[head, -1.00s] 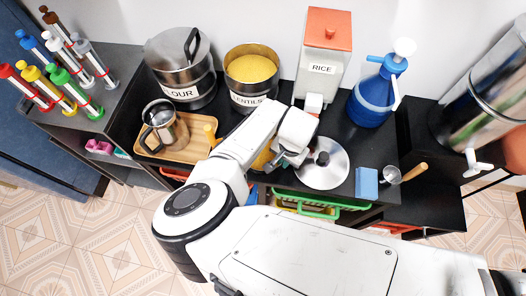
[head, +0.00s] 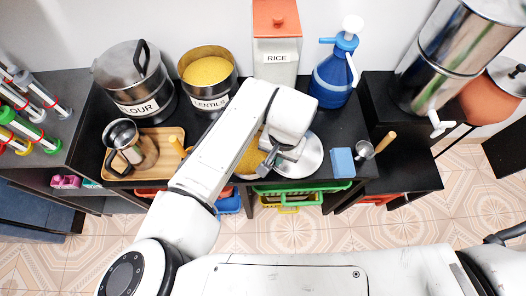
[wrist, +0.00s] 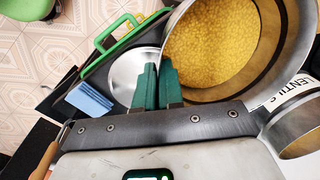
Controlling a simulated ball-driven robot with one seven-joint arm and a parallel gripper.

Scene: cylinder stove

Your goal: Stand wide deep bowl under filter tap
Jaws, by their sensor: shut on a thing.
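A wide metal bowl (wrist: 296,38) with yellow grains inside shows large in the wrist view. My gripper (wrist: 159,88) is shut on its near rim with its green fingers. In the head view my gripper (head: 268,158) is over the counter's front part, and my arm hides most of the bowl; only some yellow contents (head: 250,158) show. I cannot tell whether the bowl touches the counter. The filter is a tall steel cylinder (head: 450,60) at the right, with a white tap (head: 440,126) low on its front. The space below the tap looks empty.
A round steel lid (head: 300,160), a blue sponge (head: 342,161) and a wooden-handled strainer (head: 366,150) lie right of my gripper. The lentils pot (head: 208,80), rice box (head: 276,50) and blue jug (head: 334,75) stand behind. The dark lower shelf (head: 410,175) is mostly clear.

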